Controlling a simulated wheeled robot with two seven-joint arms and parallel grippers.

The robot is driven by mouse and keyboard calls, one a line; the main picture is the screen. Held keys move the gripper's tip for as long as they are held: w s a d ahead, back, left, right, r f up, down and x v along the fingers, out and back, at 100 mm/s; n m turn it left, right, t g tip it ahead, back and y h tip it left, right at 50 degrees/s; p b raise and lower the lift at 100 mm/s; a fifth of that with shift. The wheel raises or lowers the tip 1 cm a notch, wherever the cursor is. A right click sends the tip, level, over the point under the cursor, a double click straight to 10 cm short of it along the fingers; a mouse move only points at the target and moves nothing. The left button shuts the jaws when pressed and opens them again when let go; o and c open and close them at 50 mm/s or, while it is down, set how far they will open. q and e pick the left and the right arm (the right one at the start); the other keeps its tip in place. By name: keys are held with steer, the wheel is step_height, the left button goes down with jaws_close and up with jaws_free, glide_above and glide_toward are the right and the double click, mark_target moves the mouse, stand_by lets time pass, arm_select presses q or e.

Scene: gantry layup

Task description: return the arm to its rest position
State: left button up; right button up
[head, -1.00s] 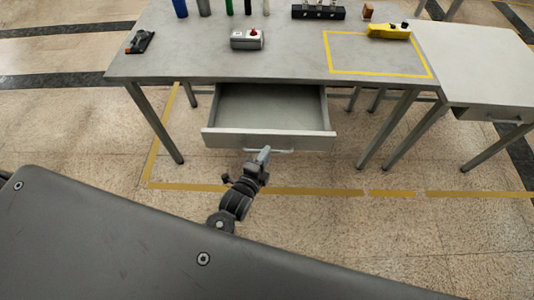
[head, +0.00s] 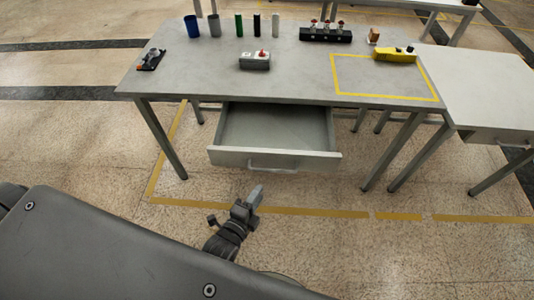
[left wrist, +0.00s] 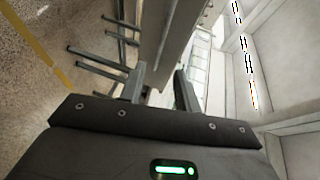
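My left gripper (head: 256,193) is in front of the open drawer (head: 275,158), below and a little left of its bar handle (head: 272,168), apart from it. In the left wrist view its two fingers (left wrist: 160,72) stand apart with a gap and nothing held between them. The drawer is pulled out under the grey table, and its visible inside is empty. My right gripper is not in view.
The grey table (head: 300,82) carries a switch box (head: 255,62), several cylinders, a black rack (head: 325,36) and a yellow tool (head: 394,55). A second table (head: 480,85) adjoins at right. The floor in front of the drawer is clear.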

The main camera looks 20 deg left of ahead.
arm_select(q)
steer(key=s+a+f+n+g, duration=0.2)
steer(key=s+f+n, duration=0.1)
steer(key=f, duration=0.5)
steer(key=s+a+f+n+g, duration=0.1)
steer(key=s+f+n+g, duration=0.15)
steer(key=f, duration=0.55)
steer(key=s+a+f+n+g, duration=0.2)
steer(key=s+f+n, duration=0.1)
steer(key=f, duration=0.5)
steer(key=s+a+f+n+g+y, duration=0.1)
steer(key=s+a+f+n+g, duration=0.3)
steer(key=s+f, duration=0.4)
steer(key=s+a+f+n+g+y, duration=0.1)
steer(key=s+a+f+n+g, duration=0.3)
steer(key=s+f, duration=0.5)
steer(key=s, duration=0.5)
steer(key=shift+s+f, duration=0.2)
steer(key=shift+s, duration=0.2)
